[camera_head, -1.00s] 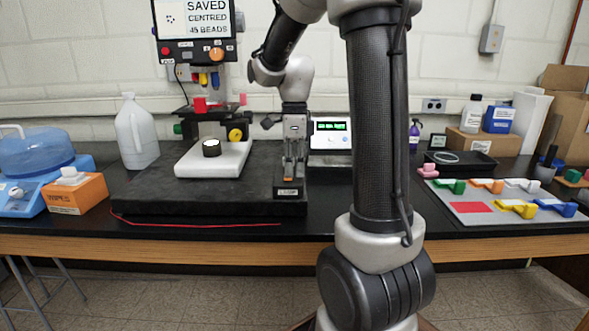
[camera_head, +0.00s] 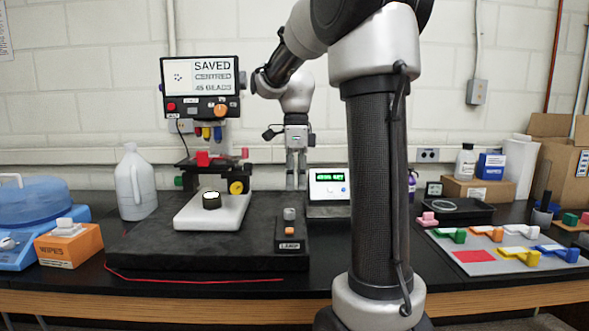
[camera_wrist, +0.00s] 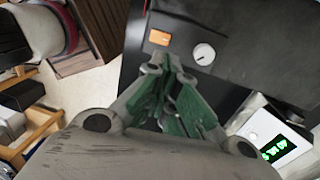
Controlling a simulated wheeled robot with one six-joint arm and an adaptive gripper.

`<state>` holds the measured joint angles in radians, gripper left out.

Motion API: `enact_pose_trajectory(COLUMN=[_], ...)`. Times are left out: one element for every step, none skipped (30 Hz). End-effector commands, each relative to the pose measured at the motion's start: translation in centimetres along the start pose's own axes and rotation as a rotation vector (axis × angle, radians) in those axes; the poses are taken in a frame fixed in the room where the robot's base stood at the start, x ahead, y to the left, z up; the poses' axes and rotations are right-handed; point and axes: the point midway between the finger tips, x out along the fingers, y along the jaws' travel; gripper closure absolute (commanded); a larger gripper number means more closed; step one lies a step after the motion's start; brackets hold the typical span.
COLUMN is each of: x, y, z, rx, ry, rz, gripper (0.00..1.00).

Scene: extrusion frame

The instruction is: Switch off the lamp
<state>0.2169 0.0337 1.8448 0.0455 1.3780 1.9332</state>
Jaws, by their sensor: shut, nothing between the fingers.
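The lamp box (camera_head: 290,246), a small dark box labelled LAMP, sits at the right front of the black slab. It carries a grey knob (camera_head: 289,214) and an orange switch (camera_head: 289,231). In the wrist view the orange switch (camera_wrist: 159,37) and the round knob (camera_wrist: 204,54) lie just beyond the fingers. My gripper (camera_head: 296,184) is shut and empty, pointing down above the lamp box, apart from it. Its green-padded fingers (camera_wrist: 178,105) are together in the wrist view. I cannot tell the switch's position.
The microscope (camera_head: 203,85) with its screen stands behind left; its screen reads SAVED, CENTRED. A white plate (camera_head: 213,218) with a black-rimmed dish is left of the lamp box. A display box (camera_head: 329,186) stands behind right. A red cord runs along the slab's front.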

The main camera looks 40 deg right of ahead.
Motion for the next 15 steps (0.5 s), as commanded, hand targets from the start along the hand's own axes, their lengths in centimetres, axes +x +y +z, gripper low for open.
enact_pose_trajectory(x=[-1.0,-1.4,-2.0,-2.4,-2.6,-3.0,-3.2,-3.4,-3.5,-3.6,-3.6,-3.7,-3.7,-3.7,-3.7], y=[-0.1,0.0,0.0,-0.1,0.0,0.0,0.0,0.0,0.0,0.0,0.0,0.0,0.0,0.0,0.0], z=[0.0,0.0,0.0,0.0,0.0,0.0,0.0,0.0,0.0,0.0,0.0,0.0,0.0,0.0,0.0], rx=[0.001,0.001,0.001,0.001,0.001,0.001,0.001,0.001,0.001,0.001,0.001,0.001,0.001,0.001,0.001], ry=[-0.001,-0.001,-0.001,-0.001,-0.001,0.0,0.0,0.0,0.0,0.0,0.0,0.0,0.0,0.0,0.0], rz=[-0.002,-0.003,-0.002,-0.002,-0.002,-0.001,-0.001,-0.001,-0.001,0.0,0.0,0.0,0.0,0.0,0.0], gripper=[1.0,1.0,1.0,1.0,1.0,1.0,1.0,1.0,1.0,1.0,1.0,1.0,1.0,1.0,1.0])
